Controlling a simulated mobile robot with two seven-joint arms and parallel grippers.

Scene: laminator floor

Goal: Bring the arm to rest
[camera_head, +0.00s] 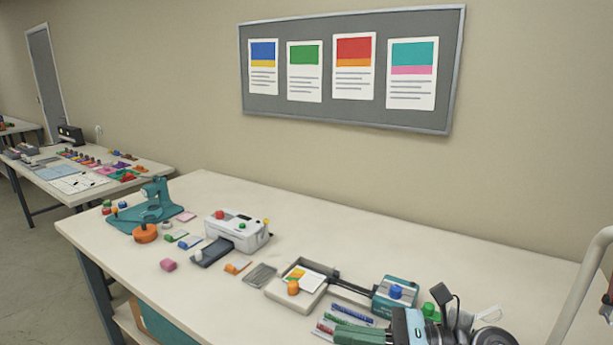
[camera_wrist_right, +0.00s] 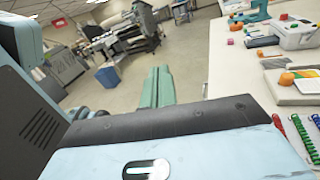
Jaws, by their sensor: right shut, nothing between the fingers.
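My right gripper (camera_head: 338,333) is at the bottom of the head view, low right of centre, in front of the worktable (camera_head: 330,215). Its green fingers point left and are shut with nothing between them. In the right wrist view the closed fingers (camera_wrist_right: 160,72) reach out from my pale blue wrist, with the floor behind them and the table to their right. Spiral binding combs (camera_head: 352,311) lie close beyond the fingers in the head view. I cannot tell the exact gap. My left gripper is in neither view.
On the table are a tray with a card (camera_head: 279,296), a teal device with a blue knob (camera_head: 396,290), a white laminator-like machine (camera_head: 238,232) and a green press (camera_head: 155,202). A blue bin (camera_wrist_right: 109,77) stands on the floor.

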